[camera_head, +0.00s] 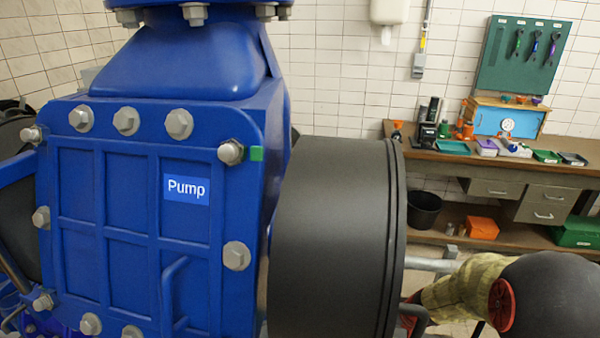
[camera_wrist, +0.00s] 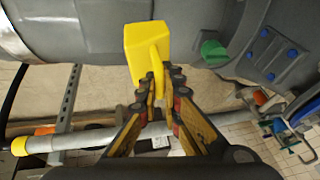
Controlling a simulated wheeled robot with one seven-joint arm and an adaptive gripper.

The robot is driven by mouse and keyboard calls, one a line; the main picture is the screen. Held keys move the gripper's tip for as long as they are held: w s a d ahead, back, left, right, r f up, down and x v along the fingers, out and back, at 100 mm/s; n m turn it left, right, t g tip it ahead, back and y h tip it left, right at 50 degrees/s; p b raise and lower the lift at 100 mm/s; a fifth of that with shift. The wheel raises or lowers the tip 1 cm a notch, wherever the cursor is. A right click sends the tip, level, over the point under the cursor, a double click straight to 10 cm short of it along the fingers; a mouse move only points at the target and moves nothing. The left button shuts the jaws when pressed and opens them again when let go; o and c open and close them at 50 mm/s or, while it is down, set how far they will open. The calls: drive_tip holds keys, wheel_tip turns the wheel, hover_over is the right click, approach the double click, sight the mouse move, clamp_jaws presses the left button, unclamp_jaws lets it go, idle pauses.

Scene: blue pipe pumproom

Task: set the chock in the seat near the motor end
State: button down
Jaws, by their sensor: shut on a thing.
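In the wrist view, a yellow chock (camera_wrist: 147,50), a block with a narrower grip part, is held between the fingertips of my gripper (camera_wrist: 160,88). My gripper is shut on its lower part, and the block sticks out beyond the fingers. Behind it is a large grey rounded machine body (camera_wrist: 85,28); I cannot tell whether the chock touches it. I cannot make out a seat in either view. The head view shows neither the chock nor my gripper's fingers; a large dark cylinder (camera_head: 330,235) beside the blue pump (camera_head: 110,245) hides part of the area behind it.
In the wrist view, a green knob (camera_wrist: 213,51) and a flange with blue bolts (camera_wrist: 270,48) lie right of the chock. A grey pipe (camera_wrist: 80,140) with a yellow end runs below. In the head view, a workbench (camera_head: 460,160) with tools stands at the back right.

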drive_tip(key=a+f+n, duration=0.1)
drive_tip(key=a+f, duration=0.1)
drive_tip(key=a, duration=0.3)
drive_tip(key=shift+a+y, duration=0.3)
drive_tip(key=shift+a, duration=0.1)
drive_tip(key=shift+r, duration=0.2)
